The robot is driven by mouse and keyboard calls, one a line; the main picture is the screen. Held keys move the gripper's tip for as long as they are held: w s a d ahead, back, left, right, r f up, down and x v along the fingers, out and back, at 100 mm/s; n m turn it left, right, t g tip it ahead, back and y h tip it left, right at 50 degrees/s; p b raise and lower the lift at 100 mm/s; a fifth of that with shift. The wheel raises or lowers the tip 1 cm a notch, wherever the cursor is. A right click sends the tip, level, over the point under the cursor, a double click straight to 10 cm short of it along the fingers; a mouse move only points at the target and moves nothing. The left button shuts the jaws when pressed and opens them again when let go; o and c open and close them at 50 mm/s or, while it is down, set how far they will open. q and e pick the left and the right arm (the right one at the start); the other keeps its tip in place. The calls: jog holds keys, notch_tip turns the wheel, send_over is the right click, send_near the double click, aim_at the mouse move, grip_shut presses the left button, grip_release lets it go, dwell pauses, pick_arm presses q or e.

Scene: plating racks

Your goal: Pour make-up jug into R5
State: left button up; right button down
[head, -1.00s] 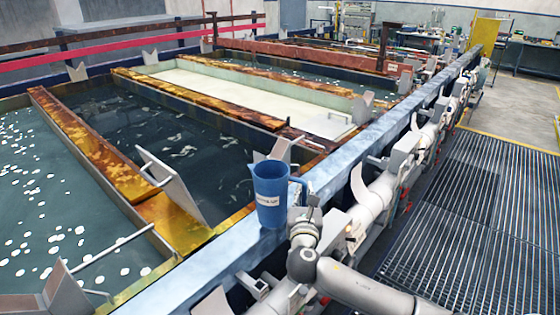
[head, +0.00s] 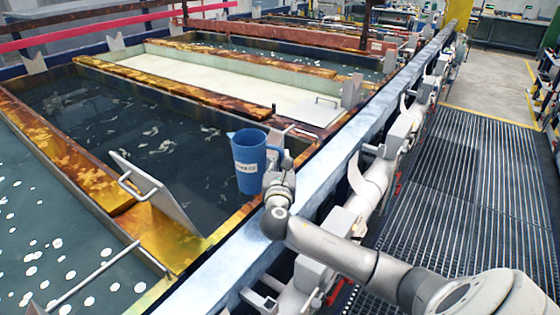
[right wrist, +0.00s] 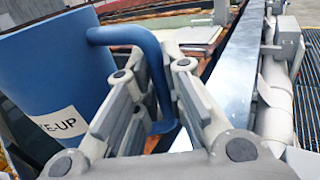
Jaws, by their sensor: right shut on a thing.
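The blue make-up jug (head: 248,165), with a white label, is upright above the right edge of the dark-liquid tank (head: 95,115). It fills the left of the right wrist view (right wrist: 45,75), where the label partly reads "E-UP". My right gripper (head: 277,180) is shut on the jug's handle; its fingers (right wrist: 150,105) straddle the handle in the wrist view. The jug's inside and any liquid in it are not visible. No R5 mark is readable, so I cannot tell which tank is R5. My left gripper is not in view.
A tank with white floating balls (head: 40,240) lies at the near left, a pale tank (head: 215,85) beyond the dark one. A tilted metal plate with a handle (head: 155,195) stands near the jug. A long rail (head: 340,158) borders the tanks; grated walkway (head: 450,190) runs right.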

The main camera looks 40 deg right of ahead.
aim_at(268, 148)
jog(key=shift+r, duration=0.15)
jog(key=shift+w+p, duration=0.3)
jog(key=shift+p, duration=0.3)
jog(key=shift+w+a+r+n+p, duration=0.4)
jog(key=shift+w+a+n+p, duration=0.1)
jog(key=shift+p, duration=0.7)
jog(key=w+n+p, duration=0.1)
jog(key=p, duration=0.1)
jog(key=w+a+p, duration=0.1)
jog(key=shift+a+r+n+p, duration=0.25)
jog(key=shift+r+n+p, duration=0.1)
jog(key=shift+n, duration=0.05)
jog(key=shift+s+r+n+g+p, duration=0.1)
jog(key=shift+r+n+g+p, duration=0.2)
jog(key=shift+r+p, duration=0.1)
jog(key=shift+s+d+r+n, duration=0.15)
jog(key=shift+r+n, duration=0.15)
jog(key=shift+n, duration=0.4)
